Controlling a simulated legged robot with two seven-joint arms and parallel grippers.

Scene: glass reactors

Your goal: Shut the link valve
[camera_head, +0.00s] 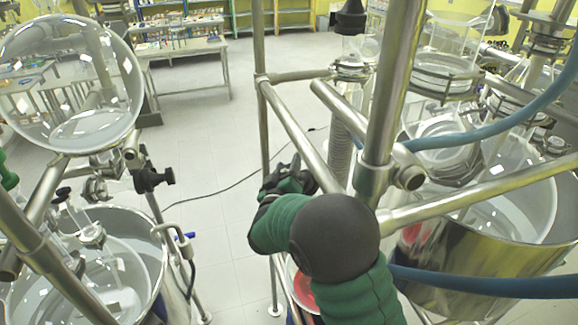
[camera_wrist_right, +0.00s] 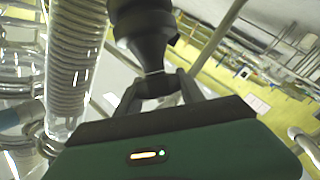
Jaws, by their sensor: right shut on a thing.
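My right gripper (camera_head: 288,180) is out beyond the steel frame in the head view, beside the ribbed column. In the right wrist view its two dark fingers (camera_wrist_right: 162,88) are closed in on the narrow lower end of a black fitting (camera_wrist_right: 143,28). That fitting looks like the link valve's handle, but I cannot be sure. In the head view my right arm and gripper hide the gripped part. Whether the valve is open or shut does not show. My left gripper does not show in either view.
A ribbed column (camera_wrist_right: 78,55) runs close by on the left in the right wrist view. Steel frame bars (camera_head: 303,135) and a blue hose (camera_head: 490,130) lie near my right arm. Glass reactors stand on both sides.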

